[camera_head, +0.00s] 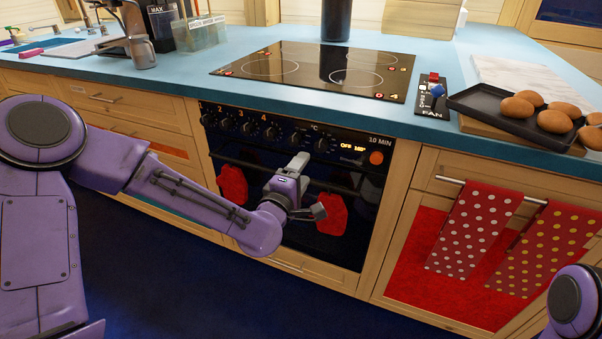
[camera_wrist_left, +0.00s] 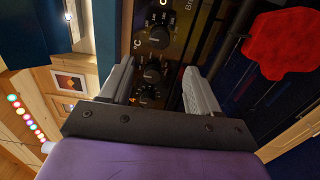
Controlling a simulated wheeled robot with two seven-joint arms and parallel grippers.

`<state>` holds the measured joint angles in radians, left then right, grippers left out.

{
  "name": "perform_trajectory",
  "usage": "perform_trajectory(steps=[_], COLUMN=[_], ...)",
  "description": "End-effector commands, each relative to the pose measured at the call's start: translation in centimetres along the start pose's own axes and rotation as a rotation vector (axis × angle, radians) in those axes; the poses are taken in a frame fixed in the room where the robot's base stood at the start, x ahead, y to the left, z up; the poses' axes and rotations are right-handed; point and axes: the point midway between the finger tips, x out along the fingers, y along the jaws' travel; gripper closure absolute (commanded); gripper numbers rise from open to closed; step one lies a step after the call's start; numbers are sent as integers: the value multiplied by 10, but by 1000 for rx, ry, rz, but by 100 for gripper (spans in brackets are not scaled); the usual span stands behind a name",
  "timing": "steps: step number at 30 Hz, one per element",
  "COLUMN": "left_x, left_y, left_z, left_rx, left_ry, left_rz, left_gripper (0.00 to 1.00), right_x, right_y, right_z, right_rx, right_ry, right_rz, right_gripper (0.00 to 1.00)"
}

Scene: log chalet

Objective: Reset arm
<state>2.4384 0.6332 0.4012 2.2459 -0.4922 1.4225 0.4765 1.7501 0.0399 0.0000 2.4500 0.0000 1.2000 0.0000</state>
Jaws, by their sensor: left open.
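My left arm reaches in from the left in the head view. Its gripper (camera_head: 306,185) is in front of the black oven (camera_head: 350,232), below the knob panel. In the left wrist view the two fingers of the left gripper (camera_wrist_left: 160,90) stand apart, with nothing between them but oven knobs (camera_wrist_left: 154,72) behind. A red oven mitt (camera_head: 232,186) is to the left of the gripper and another red mitt (camera_head: 331,216) is just beside and below it. I cannot tell whether the gripper touches the oven. Of my right arm only a purple part shows at the lower right; its gripper is out of view.
The blue counter (camera_head: 190,75) bears a black cooktop (camera_head: 315,70), a fan switch box (camera_head: 432,97) and a dark tray (camera_head: 480,104) with several brown buns. Dotted red towels (camera_head: 474,230) hang on a rail at the right. The dark blue floor (camera_head: 170,290) in front is clear.

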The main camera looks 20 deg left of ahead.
Motion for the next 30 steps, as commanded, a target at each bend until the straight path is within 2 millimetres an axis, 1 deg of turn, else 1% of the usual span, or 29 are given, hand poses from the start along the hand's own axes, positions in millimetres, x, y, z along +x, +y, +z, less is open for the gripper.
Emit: perform_trajectory(steps=[3, 14, 16, 17, 19, 20, 21, 23, 24, 26, 27, 29, 30], left_x=[-5, -4, -4, -5, -17, -25, -38, -64, -84, -118, -142, -176, -198], left_y=[0, 0, -1, -5, -40, -61, -93, -142, -174, -216, -240, -270, -286], left_z=[0, 0, 0, 0, -4, -5, -8, -13, -18, -28, -34, -45, -52], left_rx=[1, 2, 36, 72, 205, 259, 333, 442, 511, 607, 666, 745, 791], left_ry=[0, 1, -3, -3, -2, -8, -21, -48, -69, -103, -129, -165, -189], left_rz=[0, 0, -4, -24, -143, -203, -292, -433, -526, -660, -744, -857, -924], left_gripper=[38, 38, 38, 38, 38, 38, 38, 38, 38, 38, 38, 38, 38], right_x=[0, 0, 0, 0, 0, 0, 0, 0, 0, 0, 0, 0, 0], right_y=[0, 0, 0, 0, 0, 0, 0, 0, 0, 0, 0, 0, 0], right_z=[0, 0, 0, 0, 0, 0, 0, 0, 0, 0, 0, 0, 0], right_rx=[0, 0, 0, 0, 0, 0, 0, 0, 0, 0, 0, 0, 0], right_ry=[0, 0, 0, 0, 0, 0, 0, 0, 0, 0, 0, 0, 0], right_rz=[0, 0, 0, 0, 0, 0, 0, 0, 0, 0, 0, 0, 0], right_gripper=[43, 43, 43, 43, 43, 43, 43, 43, 43, 43, 43, 43, 43])
